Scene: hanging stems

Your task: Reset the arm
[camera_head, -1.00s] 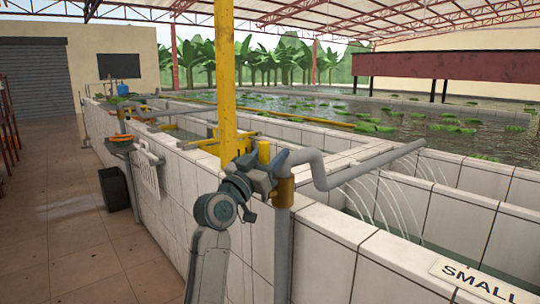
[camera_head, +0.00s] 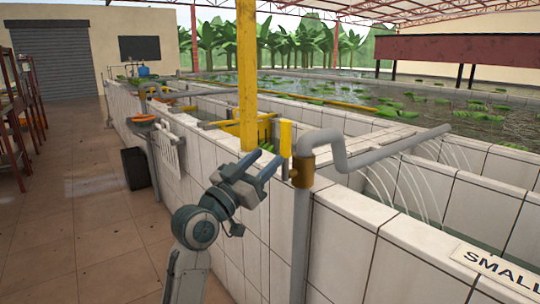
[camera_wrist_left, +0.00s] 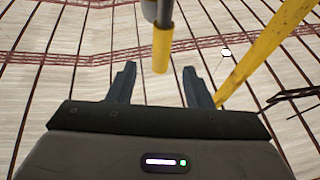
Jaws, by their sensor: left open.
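My left gripper (camera_head: 262,166) is raised in front of the white tiled tank wall, just left of the grey pipe (camera_head: 302,230) with its brass-coloured fitting (camera_head: 303,171). Its two fingers are apart with nothing between them. In the left wrist view the open fingers (camera_wrist_left: 158,88) point up toward the roof. A yellow-ended rod (camera_wrist_left: 161,50) shows beyond them there; I cannot tell whether it touches. My right gripper is in neither view.
A yellow post (camera_head: 247,75) rises behind the gripper. The tiled tank wall (camera_head: 350,225) runs along the right, with a "SMALL" sign (camera_head: 497,266). A black bin (camera_head: 136,168) and shelves (camera_head: 22,110) stand further off. The tiled floor (camera_head: 85,245) at left is clear.

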